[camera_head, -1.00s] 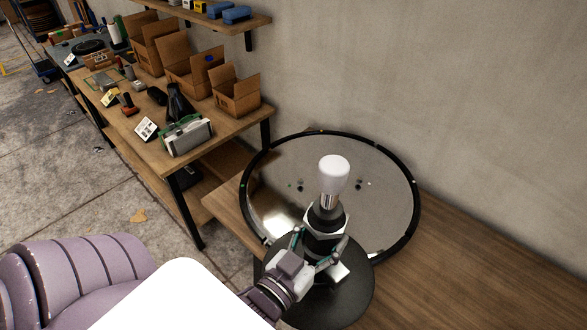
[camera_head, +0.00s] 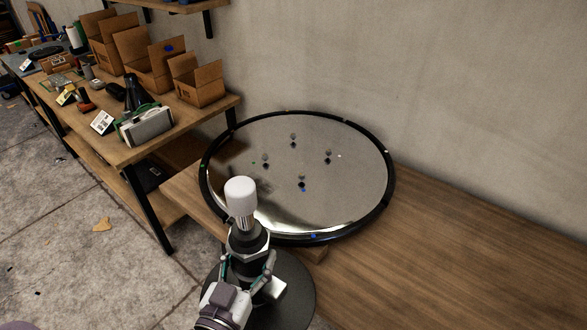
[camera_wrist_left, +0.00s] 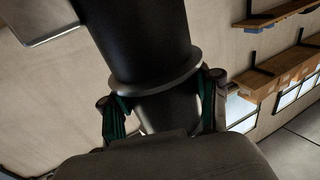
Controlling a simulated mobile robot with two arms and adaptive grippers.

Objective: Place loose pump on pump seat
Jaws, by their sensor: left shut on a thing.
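The loose pump has a white rounded top (camera_head: 241,195), a chrome rod, a black body (camera_head: 250,240) and a wide dark disc (camera_head: 293,303) at its lower end. My left gripper (camera_head: 250,272) is shut around the black body, with a finger on each side. The left wrist view shows the black cylinder and its collar (camera_wrist_left: 155,80) between the fingers (camera_wrist_left: 163,108). A round, shiny plate with a black rim (camera_head: 345,190), apparently the pump seat, lies on the wooden surface. Several small studs or holes show on it. The pump is in front of its left part. My right gripper is not in view.
A workbench (camera_head: 120,152) with open cardboard boxes (camera_head: 197,82), tools and a green-and-grey device (camera_head: 147,127) stands at the left. The wooden surface (camera_head: 440,265) right of the plate is clear. A concrete wall (camera_head: 460,90) rises behind.

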